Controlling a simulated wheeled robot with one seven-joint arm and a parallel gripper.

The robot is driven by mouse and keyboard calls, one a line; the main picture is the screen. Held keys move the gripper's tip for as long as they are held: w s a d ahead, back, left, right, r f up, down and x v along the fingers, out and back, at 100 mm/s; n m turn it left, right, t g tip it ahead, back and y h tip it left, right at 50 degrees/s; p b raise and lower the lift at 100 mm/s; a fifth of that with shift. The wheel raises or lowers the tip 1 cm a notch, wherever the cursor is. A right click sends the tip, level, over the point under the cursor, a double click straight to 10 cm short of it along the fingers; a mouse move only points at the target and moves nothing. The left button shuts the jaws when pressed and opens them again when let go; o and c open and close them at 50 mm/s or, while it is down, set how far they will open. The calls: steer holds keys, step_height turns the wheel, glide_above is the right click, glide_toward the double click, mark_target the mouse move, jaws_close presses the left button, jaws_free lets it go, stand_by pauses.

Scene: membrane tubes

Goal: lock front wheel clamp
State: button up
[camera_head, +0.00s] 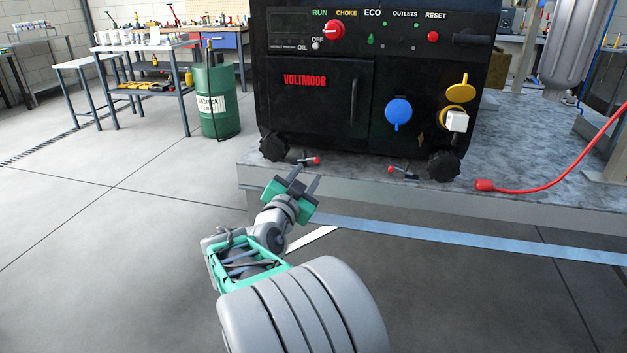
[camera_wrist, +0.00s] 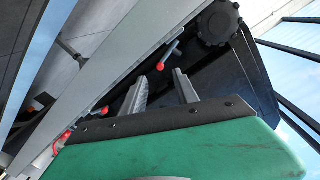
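Two small wheel clamps with red-tipped handles sit on the platform edge at the foot of the black generator (camera_head: 320,95). The left clamp (camera_head: 312,160) is beside the left black wheel (camera_head: 274,147). The right clamp (camera_head: 393,170) is beside the right wheel (camera_head: 443,165). My gripper (camera_head: 306,178) is open and empty, its two fingers pointing toward the left clamp, apart from it. In the wrist view, the left clamp's red tip (camera_wrist: 161,66) shows just beyond the gap between my fingers (camera_wrist: 161,92), with a wheel (camera_wrist: 218,23) behind. The other clamp's red tip (camera_wrist: 104,110) is farther left.
The grey platform (camera_head: 540,175) has a front edge close to my gripper. A red cable (camera_head: 540,190) lies at right on the platform. A green barrel (camera_head: 216,100) and workbenches (camera_head: 150,55) stand at back left. The floor at left is clear.

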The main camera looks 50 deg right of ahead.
mark_target(316, 161)
steer(key=x, duration=0.6)
steer(key=shift+w+d, duration=0.1)
steer(key=shift+c, duration=0.4)
jaws_close()
